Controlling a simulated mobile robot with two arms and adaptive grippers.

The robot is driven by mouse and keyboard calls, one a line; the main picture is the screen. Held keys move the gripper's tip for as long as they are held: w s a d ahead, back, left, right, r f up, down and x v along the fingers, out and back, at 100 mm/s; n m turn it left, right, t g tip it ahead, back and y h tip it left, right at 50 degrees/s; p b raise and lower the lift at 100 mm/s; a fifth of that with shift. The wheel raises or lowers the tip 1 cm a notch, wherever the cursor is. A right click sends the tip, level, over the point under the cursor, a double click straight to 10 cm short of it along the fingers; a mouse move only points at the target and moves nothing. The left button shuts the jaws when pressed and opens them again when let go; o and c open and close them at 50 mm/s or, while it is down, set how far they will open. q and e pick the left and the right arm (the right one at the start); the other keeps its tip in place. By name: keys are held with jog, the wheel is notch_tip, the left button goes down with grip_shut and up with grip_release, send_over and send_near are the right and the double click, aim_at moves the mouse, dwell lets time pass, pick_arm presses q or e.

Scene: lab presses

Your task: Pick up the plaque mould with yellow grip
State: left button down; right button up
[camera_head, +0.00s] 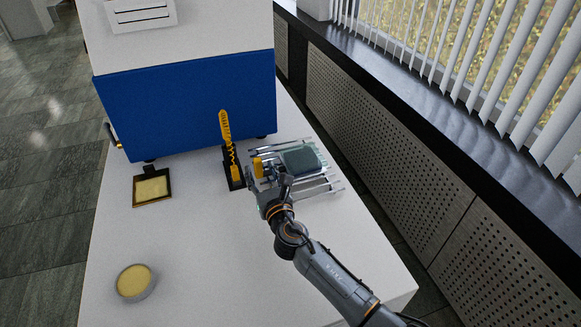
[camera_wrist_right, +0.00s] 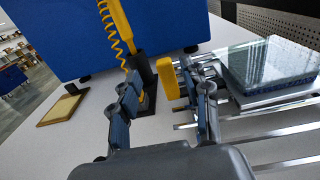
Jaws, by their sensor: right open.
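The plaque mould's yellow grip (camera_head: 258,167) shows beside the metal rods, next to a grey-green slab (camera_head: 303,160). In the right wrist view the yellow grip (camera_wrist_right: 168,79) stands upright, and the glassy slab with a blue edge (camera_wrist_right: 270,65) lies to its right. My right gripper (camera_wrist_right: 168,92) is open, one finger on each side of the grip in the picture. I cannot tell whether it touches the grip. In the head view my right gripper (camera_head: 269,187) partly covers the mould's near side. My left gripper is out of view.
A yellow tool with a coiled cord (camera_head: 224,128) stands in a black holder close left of the gripper. A blue and white machine (camera_head: 190,105) stands behind. A dark-framed yellow tray (camera_head: 152,188) and a round dish (camera_head: 134,283) lie left.

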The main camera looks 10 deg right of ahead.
aim_at(257, 159)
jog(key=shift+w, duration=0.55)
jog(key=b+x, duration=0.1)
jog(key=x, duration=0.3)
jog(key=shift+w+f+b, duration=0.15)
jog(key=shift+b, duration=0.2)
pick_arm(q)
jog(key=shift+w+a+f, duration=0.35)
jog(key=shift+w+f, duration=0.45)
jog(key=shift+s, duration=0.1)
pick_arm(e)
grip_shut()
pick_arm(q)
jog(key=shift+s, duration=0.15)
pick_arm(e)
jog(key=shift+r, duration=0.3)
